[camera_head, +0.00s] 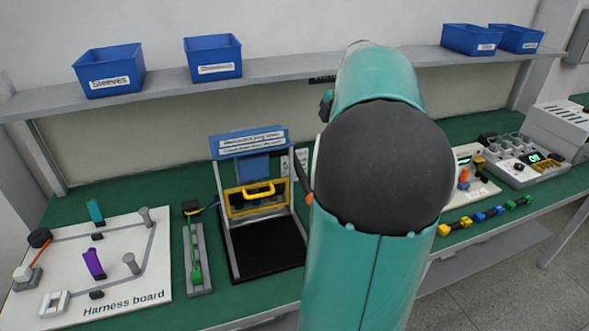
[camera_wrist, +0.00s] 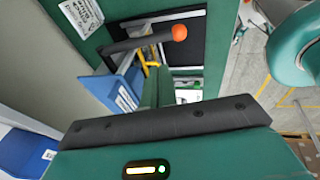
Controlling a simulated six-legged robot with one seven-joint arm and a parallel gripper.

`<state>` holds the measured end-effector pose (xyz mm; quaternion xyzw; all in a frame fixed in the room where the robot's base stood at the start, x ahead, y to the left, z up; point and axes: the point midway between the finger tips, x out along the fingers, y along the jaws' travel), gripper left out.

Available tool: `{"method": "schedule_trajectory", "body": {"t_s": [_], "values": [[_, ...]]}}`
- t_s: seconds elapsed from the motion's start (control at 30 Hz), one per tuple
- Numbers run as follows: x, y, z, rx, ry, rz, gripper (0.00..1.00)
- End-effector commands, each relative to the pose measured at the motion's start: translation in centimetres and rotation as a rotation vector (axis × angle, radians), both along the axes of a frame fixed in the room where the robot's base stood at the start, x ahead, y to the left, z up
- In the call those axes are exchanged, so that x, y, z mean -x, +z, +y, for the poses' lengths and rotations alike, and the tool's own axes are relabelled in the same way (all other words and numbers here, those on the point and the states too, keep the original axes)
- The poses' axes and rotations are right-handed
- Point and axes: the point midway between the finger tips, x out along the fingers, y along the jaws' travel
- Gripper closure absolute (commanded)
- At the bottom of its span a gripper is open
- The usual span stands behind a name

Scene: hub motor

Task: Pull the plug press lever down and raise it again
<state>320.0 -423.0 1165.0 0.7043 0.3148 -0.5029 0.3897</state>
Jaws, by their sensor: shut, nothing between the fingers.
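The plug press (camera_head: 262,240) stands on the green bench, with a blue top, a yellow handle frame (camera_head: 258,197) and a black base. Its lever (camera_head: 302,178) is on the press's right side, a dark rod with an orange knob, slanting down toward the front. In the wrist view the lever (camera_wrist: 140,44) crosses near the top and its orange knob (camera_wrist: 180,33) is fully visible. My arm hides the gripper in the head view.
A harness board (camera_head: 120,262) lies to the left, with a narrow grey fixture (camera_head: 197,262) beside the press. Blue bins (camera_head: 213,58) stand on the shelf above. Electronic equipment (camera_head: 522,165) and small coloured parts (camera_head: 487,214) are to the right.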

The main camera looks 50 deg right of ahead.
Motion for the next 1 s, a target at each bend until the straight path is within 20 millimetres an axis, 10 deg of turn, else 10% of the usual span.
{"method": "schedule_trajectory", "body": {"t_s": [1.0], "values": [[-4.0,-13.4,0.6,0.000,0.002,0.001,1.00]]}}
